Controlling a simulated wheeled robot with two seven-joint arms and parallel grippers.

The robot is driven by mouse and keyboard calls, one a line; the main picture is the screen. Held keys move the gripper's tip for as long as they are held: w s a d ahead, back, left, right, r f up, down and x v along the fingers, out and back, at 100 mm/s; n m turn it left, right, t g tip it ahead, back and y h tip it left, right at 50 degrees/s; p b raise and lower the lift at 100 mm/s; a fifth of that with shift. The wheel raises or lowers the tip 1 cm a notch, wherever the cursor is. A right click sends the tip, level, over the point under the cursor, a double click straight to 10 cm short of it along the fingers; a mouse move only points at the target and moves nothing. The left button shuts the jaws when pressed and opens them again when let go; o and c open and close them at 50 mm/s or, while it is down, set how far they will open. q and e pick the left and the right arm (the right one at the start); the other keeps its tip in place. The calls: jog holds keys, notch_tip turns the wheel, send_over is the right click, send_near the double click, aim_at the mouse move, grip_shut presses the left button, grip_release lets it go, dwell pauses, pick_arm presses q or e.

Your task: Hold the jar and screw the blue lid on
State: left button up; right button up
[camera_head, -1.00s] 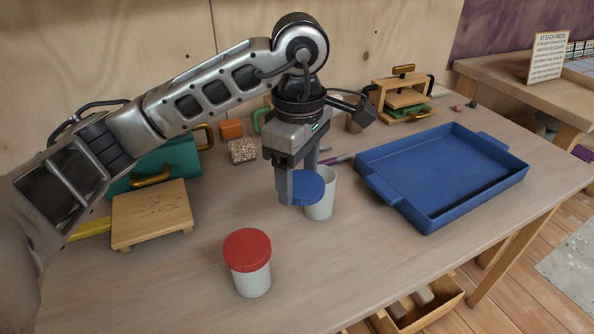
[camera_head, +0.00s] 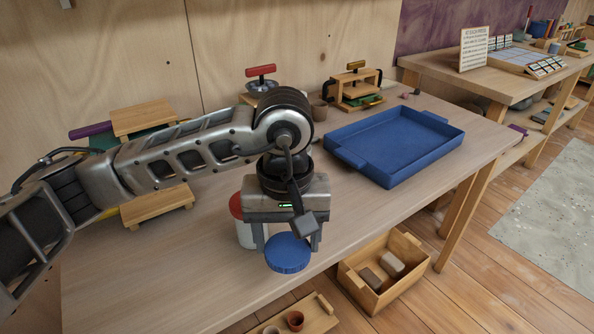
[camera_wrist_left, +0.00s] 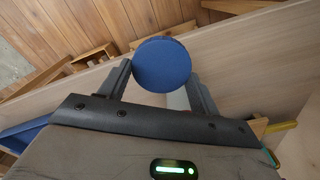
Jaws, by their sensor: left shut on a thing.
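My left gripper (camera_head: 287,247) is shut on the blue lid (camera_head: 288,254), a ribbed disc held by its rim near the table's front edge. In the left wrist view the lid (camera_wrist_left: 162,65) sits between the two fingertips (camera_wrist_left: 160,80), with a pale patch showing just below it; I cannot tell what that is. A white jar with a red lid (camera_head: 236,207) stands on the table right behind the gripper, partly covered by it. The open white jar cannot be made out; the arm and gripper may hide it. My right gripper is not in view.
A blue tray (camera_head: 345,152) lies at the right of the table (camera_head: 120,280). A small wooden stand (camera_head: 158,204) is at the left, a wooden press (camera_head: 355,88) at the back. Below the front edge, a wooden crate (camera_head: 348,283) holds blocks. The table's left front is clear.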

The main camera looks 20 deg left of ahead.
pick_arm(q)
jog(key=a+f+m, duration=0.1)
jog(key=f+m, duration=0.1)
jog(key=m, duration=0.1)
jog(key=shift+s+a, duration=0.25)
jog(key=shift+a, duration=0.15)
jog(key=shift+m, duration=0.3)
jog(key=a, duration=0.5)
jog(key=shift+w+f, duration=0.15)
jog(key=shift+f, duration=0.25)
jog(key=shift+a, duration=0.35)
jog(key=shift+a, duration=0.1)
